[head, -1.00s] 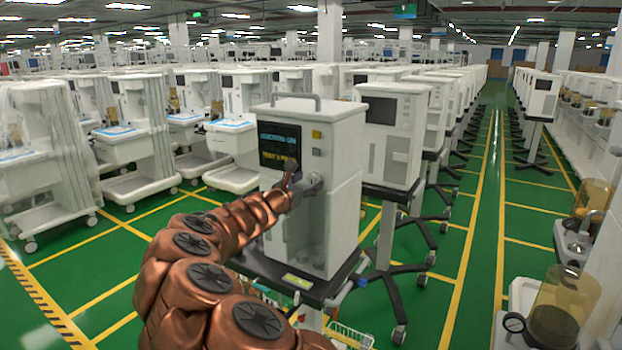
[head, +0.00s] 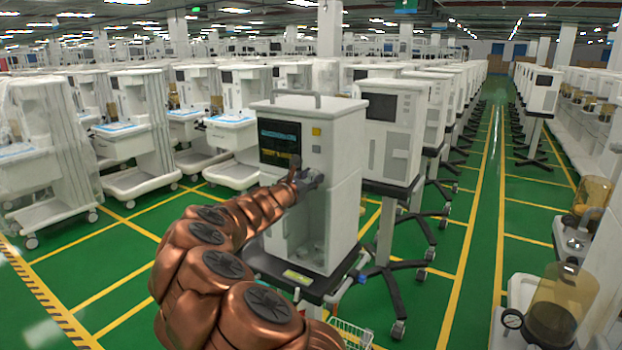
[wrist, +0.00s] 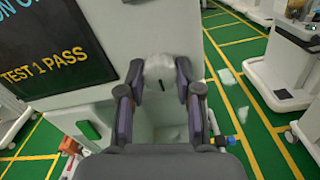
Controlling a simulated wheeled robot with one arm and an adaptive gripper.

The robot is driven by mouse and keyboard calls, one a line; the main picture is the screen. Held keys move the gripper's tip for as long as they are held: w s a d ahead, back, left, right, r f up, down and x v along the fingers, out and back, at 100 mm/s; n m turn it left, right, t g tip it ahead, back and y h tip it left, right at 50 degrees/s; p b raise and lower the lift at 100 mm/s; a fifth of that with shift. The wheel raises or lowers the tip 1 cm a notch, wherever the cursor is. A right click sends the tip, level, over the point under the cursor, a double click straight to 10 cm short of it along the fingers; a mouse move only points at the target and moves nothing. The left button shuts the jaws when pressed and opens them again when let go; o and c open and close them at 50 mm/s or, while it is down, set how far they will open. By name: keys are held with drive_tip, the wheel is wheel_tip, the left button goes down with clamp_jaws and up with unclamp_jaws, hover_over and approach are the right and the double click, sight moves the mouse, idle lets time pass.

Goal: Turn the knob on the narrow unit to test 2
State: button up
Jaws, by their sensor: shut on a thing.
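The narrow unit (head: 342,150) is a tall white housing with a top handle, standing on a dark wheeled base in the middle of the head view. Its dark screen (head: 279,142) also shows in the wrist view (wrist: 50,45), partly cut off, with "TEST 1 PASS" in yellow under blue letters ending in "ON". The pale round knob (wrist: 160,68) is on the front face, right of the screen. My gripper (wrist: 160,82) has one finger on each side of the knob and is shut on it. In the head view my gripper (head: 309,180) largely hides the knob.
A green button (wrist: 88,130) is on the unit, below the screen. A second white unit (head: 388,135) stands close behind on the right. White carts (head: 135,140) stand at left. Green floor with yellow lines is open along the right aisle.

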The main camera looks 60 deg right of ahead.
clamp_jaws()
drive_tip(key=shift+f+m+b, duration=0.1)
drive_tip(key=shift+m+b, duration=0.2)
drive_tip(key=shift+b, duration=0.2)
drive_tip(key=m+b, duration=0.3)
drive_tip(key=b, duration=0.3)
drive_tip(key=shift+f, duration=0.2)
drive_tip(key=m+b, duration=0.4)
drive_tip(key=b, duration=0.2)
drive_tip(key=shift+m+b, duration=0.3)
drive_tip(key=shift+b, duration=0.1)
drive_tip(key=m+b, duration=0.2)
drive_tip(key=b, duration=0.1)
drive_tip(key=shift+w+r+m+b, duration=0.1)
drive_tip(key=shift+r+m+b, duration=0.05)
drive_tip(key=shift+m+b, duration=0.15)
drive_tip(key=shift+r+m+b, duration=0.2)
drive_tip(key=shift+m+b, duration=0.3)
drive_tip(key=shift+b, duration=0.05)
drive_tip(key=shift+r, duration=0.1)
